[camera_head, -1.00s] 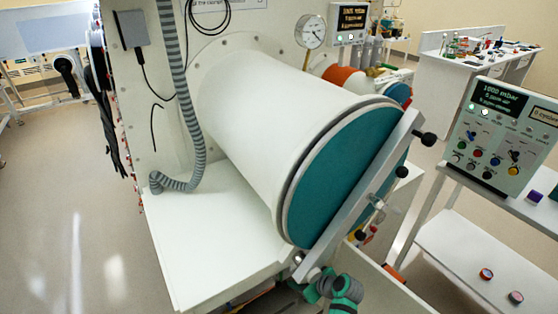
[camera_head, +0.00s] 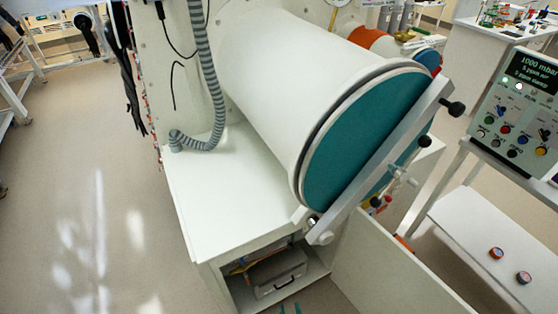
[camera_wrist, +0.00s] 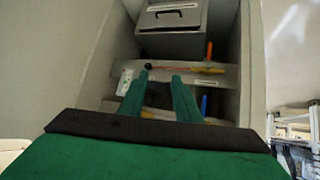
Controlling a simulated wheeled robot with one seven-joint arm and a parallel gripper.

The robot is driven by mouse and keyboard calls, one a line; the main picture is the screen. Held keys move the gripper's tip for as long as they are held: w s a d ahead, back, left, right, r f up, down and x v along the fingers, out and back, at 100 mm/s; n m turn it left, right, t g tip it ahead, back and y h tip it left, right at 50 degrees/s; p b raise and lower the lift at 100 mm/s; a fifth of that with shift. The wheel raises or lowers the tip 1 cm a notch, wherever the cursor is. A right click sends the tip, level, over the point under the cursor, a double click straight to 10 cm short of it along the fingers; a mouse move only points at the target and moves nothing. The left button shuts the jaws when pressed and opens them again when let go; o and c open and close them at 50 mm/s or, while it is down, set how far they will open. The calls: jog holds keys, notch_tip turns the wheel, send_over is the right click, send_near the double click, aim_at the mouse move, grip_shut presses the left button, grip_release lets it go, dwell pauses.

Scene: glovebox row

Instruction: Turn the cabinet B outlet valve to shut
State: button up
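I cannot pick out the cabinet B outlet valve with certainty in either view. In the wrist view, a thin red and yellow bar (camera_wrist: 205,70) lies across the open lower compartment, with a small black knob (camera_wrist: 148,66) near its left end. An upright orange piece (camera_wrist: 209,51) and a blue piece (camera_wrist: 204,104) stand to the right. My gripper (camera_wrist: 160,76) has two green fingers spread apart with nothing held between them. They point into the compartment, below the bar in the picture.
A grey case with a handle (camera_head: 276,272) sits in the lower compartment; it also shows in the wrist view (camera_wrist: 172,28). The white cylindrical chamber (camera_head: 285,75) with a teal door (camera_head: 365,130) overhangs above. A white panel (camera_head: 390,265) stands to the right. Floor at left is clear.

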jog(key=s+a+r+t, duration=0.2)
jog(key=s+r, duration=0.8)
jog(key=r, duration=0.3)
jog(key=s+a+r+m+t, duration=0.1)
jog(key=s+r+t, duration=0.2)
jog(key=s+r, duration=0.7)
notch_tip(320, 180, up, 3)
jog(key=shift+a+f+m+h, duration=0.1)
jog(key=shift+a+m+h, duration=0.2)
jog(key=shift+a, duration=0.1)
